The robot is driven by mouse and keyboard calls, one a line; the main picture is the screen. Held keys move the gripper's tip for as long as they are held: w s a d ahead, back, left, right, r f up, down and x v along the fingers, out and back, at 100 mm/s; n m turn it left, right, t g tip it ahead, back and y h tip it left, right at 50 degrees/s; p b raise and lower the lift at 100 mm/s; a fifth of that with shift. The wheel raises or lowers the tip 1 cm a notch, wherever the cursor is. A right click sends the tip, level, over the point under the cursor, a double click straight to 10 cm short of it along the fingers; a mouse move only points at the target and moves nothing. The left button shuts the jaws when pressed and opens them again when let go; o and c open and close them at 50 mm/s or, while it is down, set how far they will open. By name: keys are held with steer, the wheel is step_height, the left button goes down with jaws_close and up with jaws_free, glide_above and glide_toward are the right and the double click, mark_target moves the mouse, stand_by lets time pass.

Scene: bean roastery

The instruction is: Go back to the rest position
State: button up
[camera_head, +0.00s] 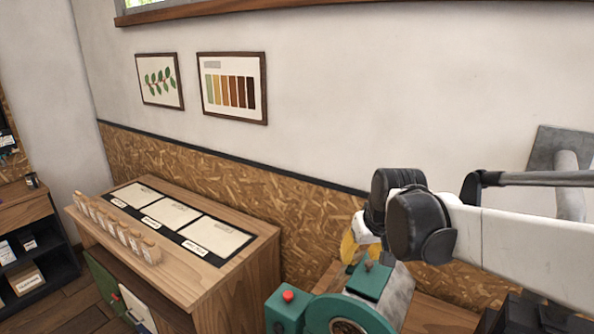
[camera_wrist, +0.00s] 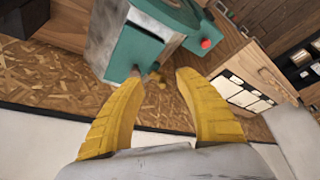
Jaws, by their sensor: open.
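My gripper shows in the wrist view (camera_wrist: 163,88) as two yellow fingers spread apart with nothing between them. A teal and grey roasting machine (camera_wrist: 120,45) with a red button lies beyond the fingertips. In the head view my white arm reaches in from the right, and the gripper's yellow part (camera_head: 350,247) hangs just behind the teal machine (camera_head: 375,281). The fingertips are hidden there behind the machine's top. I cannot tell whether the fingers touch it.
A wooden cabinet (camera_head: 255,248) to the left carries a black mat with pale cards and a row of several small jars (camera_head: 120,230). A dark shelf (camera_head: 62,262) stands at the far left. Framed pictures (camera_head: 233,87) hang on the wall. A grey pipe (camera_head: 568,175) rises at the right.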

steer(key=shift+m+t, duration=0.3)
steer(key=shift+t, duration=0.2)
steer(key=s+f+b, duration=0.9)
steer(key=s+f, duration=0.1)
steer(key=shift+s+d+f+b, duration=0.2)
steer(key=shift+s+f+b, duration=0.05)
steer(key=shift+f+b, duration=0.1)
steer(key=s+f+t+b, duration=0.1)
steer(key=s+f+b, duration=0.9)
steer(key=f, duration=0.3)
steer(key=shift+d+m+h, duration=0.25)
steer(key=shift+m+h, duration=0.05)
steer(key=shift+m, duration=0.1)
steer(key=shift+o, duration=0.3)
